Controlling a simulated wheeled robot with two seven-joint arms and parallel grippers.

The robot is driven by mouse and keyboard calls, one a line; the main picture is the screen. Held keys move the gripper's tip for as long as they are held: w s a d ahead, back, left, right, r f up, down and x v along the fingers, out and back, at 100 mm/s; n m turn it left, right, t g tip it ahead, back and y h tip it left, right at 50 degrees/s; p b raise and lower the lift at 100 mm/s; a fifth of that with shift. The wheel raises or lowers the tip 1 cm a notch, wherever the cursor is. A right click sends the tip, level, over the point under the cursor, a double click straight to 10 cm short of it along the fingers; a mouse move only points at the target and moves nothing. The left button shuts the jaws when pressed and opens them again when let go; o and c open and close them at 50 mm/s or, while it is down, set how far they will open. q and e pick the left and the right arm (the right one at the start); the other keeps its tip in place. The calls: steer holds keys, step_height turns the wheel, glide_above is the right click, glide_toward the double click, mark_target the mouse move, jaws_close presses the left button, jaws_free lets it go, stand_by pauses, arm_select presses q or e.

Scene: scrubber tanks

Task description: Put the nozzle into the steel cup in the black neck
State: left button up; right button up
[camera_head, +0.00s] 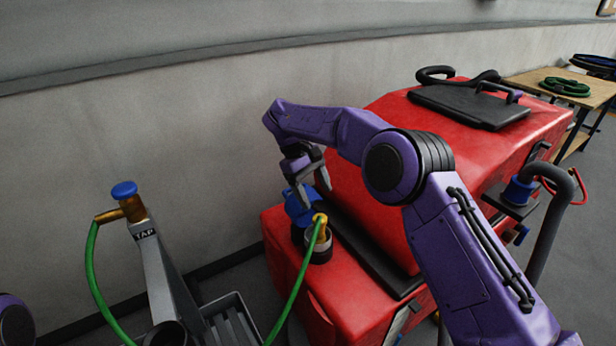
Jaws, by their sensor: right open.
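The brass-yellow nozzle (320,220) is at the end of a green hose (294,300). It stands roughly upright at the black neck (320,256) on the red scrubber tank. A blue cap (299,206) is close behind and left of the nozzle, partly hidden by the gripper. My left gripper is out of view.
A grey tap post (160,275) with a brass tap and blue knob (124,189) stands left, joined to the green hose. A grey slatted tray (232,318) is at its foot. The red scrubber body (375,180) rises right of the neck. A wall is behind.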

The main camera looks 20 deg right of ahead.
steer(key=p+v, duration=0.1)
steer(key=v, duration=0.4)
steer(key=shift+w+r, duration=0.1)
steer(key=shift+r, duration=0.15)
